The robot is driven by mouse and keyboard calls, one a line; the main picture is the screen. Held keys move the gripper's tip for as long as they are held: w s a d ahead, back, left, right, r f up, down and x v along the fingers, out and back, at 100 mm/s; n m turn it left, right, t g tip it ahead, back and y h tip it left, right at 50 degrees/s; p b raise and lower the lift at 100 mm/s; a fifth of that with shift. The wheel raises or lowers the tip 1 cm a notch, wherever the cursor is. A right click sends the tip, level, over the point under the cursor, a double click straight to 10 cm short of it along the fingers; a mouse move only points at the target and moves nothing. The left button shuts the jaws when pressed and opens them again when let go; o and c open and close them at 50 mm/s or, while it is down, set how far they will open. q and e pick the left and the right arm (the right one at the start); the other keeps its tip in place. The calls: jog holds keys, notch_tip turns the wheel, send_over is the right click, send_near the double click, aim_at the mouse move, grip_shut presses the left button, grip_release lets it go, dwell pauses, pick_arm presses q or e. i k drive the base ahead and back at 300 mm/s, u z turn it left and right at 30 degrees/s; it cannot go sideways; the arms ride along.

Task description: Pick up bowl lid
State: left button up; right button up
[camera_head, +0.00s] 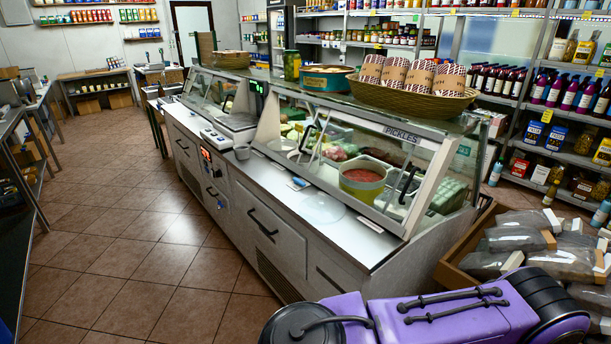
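A clear, round, shallow disc (317,208), which looks like the bowl lid, lies on the steel front ledge of the deli counter (285,190). It is faint against the metal, and I cannot make out a knob on it. A round bowl (362,188) with red contents stands uncovered inside the glass case, behind and to the right of the disc. Neither of my grippers shows in the head view, so I cannot see where they are relative to the disc.
A slanted glass front (380,150) with black handles stands behind the ledge. A wicker basket (415,98) sits on the case top. A crate of bagged goods (462,262) is at right. The tiled floor (140,250) at left is clear.

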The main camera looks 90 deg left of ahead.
aim_at(319, 209)
jog(key=u, duration=2.6)
